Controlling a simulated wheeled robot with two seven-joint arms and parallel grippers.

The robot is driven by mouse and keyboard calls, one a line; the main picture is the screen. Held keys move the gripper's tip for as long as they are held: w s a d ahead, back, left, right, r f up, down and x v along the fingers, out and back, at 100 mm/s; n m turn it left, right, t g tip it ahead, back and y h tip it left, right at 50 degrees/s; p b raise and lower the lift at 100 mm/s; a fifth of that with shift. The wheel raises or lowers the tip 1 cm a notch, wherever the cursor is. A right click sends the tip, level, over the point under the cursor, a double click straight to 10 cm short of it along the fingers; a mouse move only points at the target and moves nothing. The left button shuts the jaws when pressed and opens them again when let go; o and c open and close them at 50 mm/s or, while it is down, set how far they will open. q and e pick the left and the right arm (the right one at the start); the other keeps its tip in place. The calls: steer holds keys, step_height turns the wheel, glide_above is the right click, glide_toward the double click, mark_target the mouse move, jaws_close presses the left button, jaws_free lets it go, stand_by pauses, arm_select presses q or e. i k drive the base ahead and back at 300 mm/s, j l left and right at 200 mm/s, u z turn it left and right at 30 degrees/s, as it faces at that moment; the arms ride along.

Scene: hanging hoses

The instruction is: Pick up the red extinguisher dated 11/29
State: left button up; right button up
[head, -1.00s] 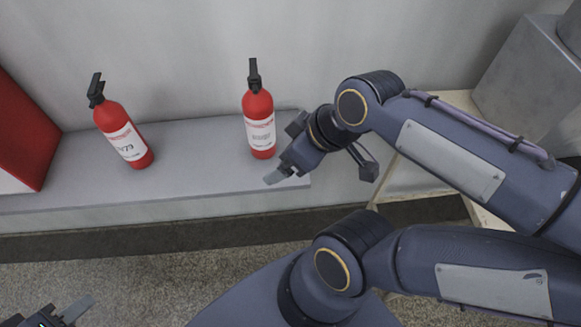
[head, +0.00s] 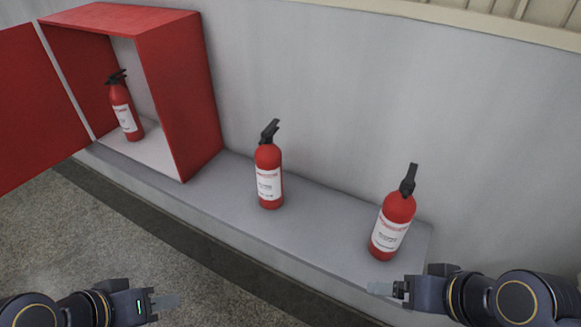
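Three red extinguishers with black handles and white labels stand upright. One extinguisher (head: 124,108) is inside the open red cabinet at the left. A second extinguisher (head: 268,178) stands on the grey ledge in the middle. A third extinguisher (head: 392,228) stands near the ledge's right end. The dates on the labels are too small to read. My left gripper (head: 164,302) is at the bottom left, over the floor, apart from all the extinguishers. My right gripper (head: 382,288) is at the lower right, just below the third extinguisher in the picture. I see nothing held; finger spacing is unclear.
The red cabinet (head: 182,95) stands on the grey ledge (head: 325,222) with its red door (head: 38,110) swung out to the left. A plain grey wall rises behind. The ledge is clear between the two outer extinguishers. Open floor (head: 110,240) lies in front.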

mark_target(268, 156)
steer(key=i+j+z, duration=0.4)
steer(key=j, duration=0.15)
steer(key=i+j+z, duration=0.1)
steer(key=j+z, duration=0.15)
steer(key=i+j+z, duration=0.2)
steer(key=j, duration=0.15)
steer(key=j+z, duration=0.2)
steer(key=j, duration=0.15)
